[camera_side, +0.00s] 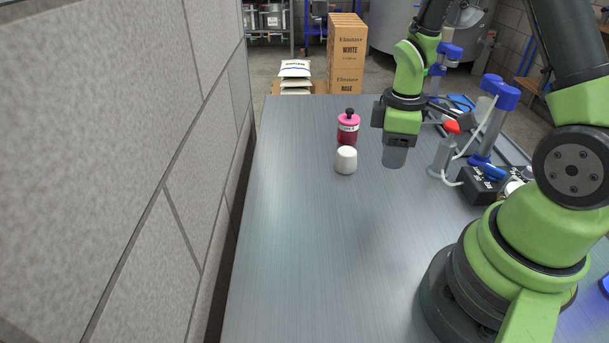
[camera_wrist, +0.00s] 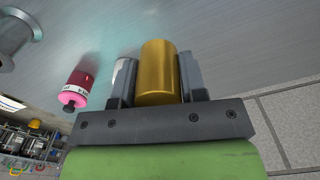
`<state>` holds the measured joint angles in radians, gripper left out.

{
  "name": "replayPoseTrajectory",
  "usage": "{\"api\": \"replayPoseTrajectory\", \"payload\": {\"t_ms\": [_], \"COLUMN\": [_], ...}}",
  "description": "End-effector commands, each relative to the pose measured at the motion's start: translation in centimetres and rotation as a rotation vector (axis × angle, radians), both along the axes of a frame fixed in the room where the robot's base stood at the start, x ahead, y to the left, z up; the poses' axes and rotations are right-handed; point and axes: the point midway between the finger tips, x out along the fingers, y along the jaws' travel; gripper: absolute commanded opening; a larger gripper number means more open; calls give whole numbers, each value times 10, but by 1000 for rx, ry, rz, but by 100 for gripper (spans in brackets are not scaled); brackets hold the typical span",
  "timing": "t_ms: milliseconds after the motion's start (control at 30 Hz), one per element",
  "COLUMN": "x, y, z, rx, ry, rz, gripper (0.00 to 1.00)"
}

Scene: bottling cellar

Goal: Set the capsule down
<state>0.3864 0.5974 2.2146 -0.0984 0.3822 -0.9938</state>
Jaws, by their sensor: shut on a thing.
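The capsule, a gold cylinder (camera_wrist: 158,72), is between the two grey fingers of my gripper (camera_wrist: 157,62) in the wrist view. My gripper is shut on it. In the side view my gripper (camera_side: 396,154) points down over the steel table (camera_side: 300,260), right of a white rounded cup. The near finger hides the capsule there. I cannot tell whether the capsule touches the table.
The white cup (camera_side: 346,160) stands in front of a red jar with a pink lid (camera_side: 348,129); the jar also shows in the wrist view (camera_wrist: 79,84). A grey flanged post (camera_side: 441,157) and a black box (camera_side: 480,187) stand right. The table's front left is clear.

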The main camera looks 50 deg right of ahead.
Motion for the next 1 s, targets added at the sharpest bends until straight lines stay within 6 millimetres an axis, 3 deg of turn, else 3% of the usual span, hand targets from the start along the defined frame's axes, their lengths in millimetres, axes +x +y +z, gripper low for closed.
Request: {"api": "replayPoseTrajectory", "payload": {"t_ms": [267, 500, 700, 867, 1000], "x": [82, 146, 176, 185, 186], "y": [18, 56, 88, 101, 103], "z": [-4, -3, 0, 1, -17], "rx": [-2, -2, 0, 2, 6], "ry": [2, 6, 2, 1, 4], "rz": [521, 1018, 1313, 1429, 1456], "gripper": [33, 33, 33, 33, 33]}}
